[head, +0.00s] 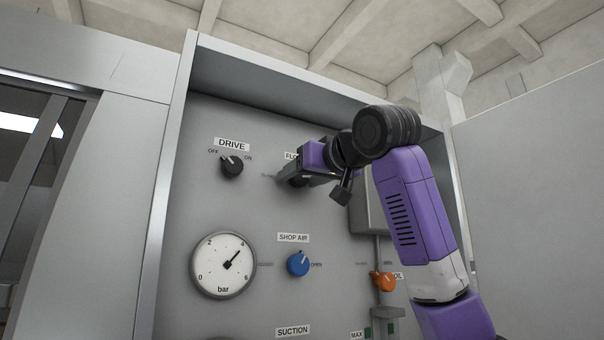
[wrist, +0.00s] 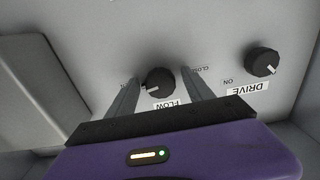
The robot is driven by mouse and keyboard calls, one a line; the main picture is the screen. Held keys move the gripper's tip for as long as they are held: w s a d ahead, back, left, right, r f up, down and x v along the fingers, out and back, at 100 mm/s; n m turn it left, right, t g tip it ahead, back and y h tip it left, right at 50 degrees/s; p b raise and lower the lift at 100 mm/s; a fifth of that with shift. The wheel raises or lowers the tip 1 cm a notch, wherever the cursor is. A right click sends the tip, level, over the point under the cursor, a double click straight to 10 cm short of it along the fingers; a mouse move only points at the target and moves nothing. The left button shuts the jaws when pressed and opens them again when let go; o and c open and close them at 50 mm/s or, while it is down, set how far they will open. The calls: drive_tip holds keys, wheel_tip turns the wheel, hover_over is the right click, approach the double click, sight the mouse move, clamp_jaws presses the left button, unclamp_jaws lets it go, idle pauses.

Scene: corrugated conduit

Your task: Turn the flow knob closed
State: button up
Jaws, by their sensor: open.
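The flow knob (wrist: 159,83) is round and black with a light pointer line, on the grey panel above its FLOW label in the upside-down wrist view. Its pointer is turned toward the left in that view, away from the partly readable "CLOS" mark on the right. My gripper (wrist: 160,80) is open, with one finger on each side of the knob. I cannot tell whether the fingers touch it. In the head view my gripper (head: 298,180) is at the panel and covers most of the flow knob and part of its label.
The black DRIVE knob (head: 232,167) is left of my gripper. Below are a bar gauge (head: 223,264), a blue SHOP AIR knob (head: 298,264) and an orange knob (head: 385,281). A grey box (head: 368,212) stands out from the panel on the right, behind my arm.

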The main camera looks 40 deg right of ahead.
clamp_jaws()
